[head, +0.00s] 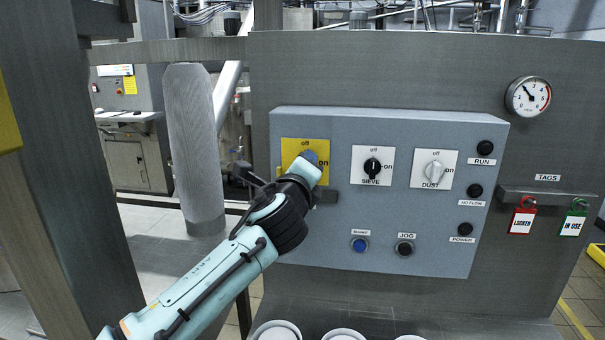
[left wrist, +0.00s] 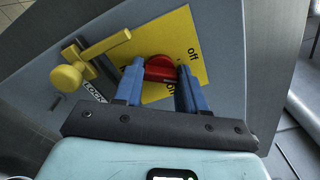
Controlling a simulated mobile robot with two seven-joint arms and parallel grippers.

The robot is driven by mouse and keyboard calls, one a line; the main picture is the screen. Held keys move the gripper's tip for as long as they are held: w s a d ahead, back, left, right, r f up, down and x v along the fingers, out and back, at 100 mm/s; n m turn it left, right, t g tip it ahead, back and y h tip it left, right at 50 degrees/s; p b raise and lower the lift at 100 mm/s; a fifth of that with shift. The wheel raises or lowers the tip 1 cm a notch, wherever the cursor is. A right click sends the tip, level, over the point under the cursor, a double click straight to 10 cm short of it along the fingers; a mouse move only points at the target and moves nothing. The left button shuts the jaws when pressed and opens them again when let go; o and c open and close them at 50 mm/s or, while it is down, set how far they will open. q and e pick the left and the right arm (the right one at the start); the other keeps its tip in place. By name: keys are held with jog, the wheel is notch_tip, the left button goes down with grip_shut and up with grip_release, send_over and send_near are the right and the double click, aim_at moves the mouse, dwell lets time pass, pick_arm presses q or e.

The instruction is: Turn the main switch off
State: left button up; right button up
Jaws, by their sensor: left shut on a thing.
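The main switch is a red knob (left wrist: 160,69) on a yellow plate (head: 291,149) at the left of the grey control box (head: 400,122). The plate is marked "off" at its top and "on" at its right in the head view. My left gripper (head: 310,157) is at the plate, and its arm and fingers hide the knob there. In the left wrist view the two blue fingers of my left gripper (left wrist: 157,85) are shut on the red knob. The knob's exact angle is partly hidden by the fingers. My right gripper is not in view.
A yellow lock lever (left wrist: 104,47) stands beside the plate, near the fingers. The SIEVE switch (head: 372,166) and DUST switch (head: 434,172) are to the right. Buttons sit below and at the box's right side. Tags (head: 523,215) hang farther right, under a gauge (head: 528,97).

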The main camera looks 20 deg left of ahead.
pick_arm(q)
jog(key=shift+n+b, duration=1.15)
jog(key=shift+n, duration=2.35)
jog(key=o, duration=1.1)
jog(key=shift+c, duration=0.2)
jog(key=b+v, duration=0.4)
jog(key=v, duration=0.9)
jog(key=shift+s, duration=0.2)
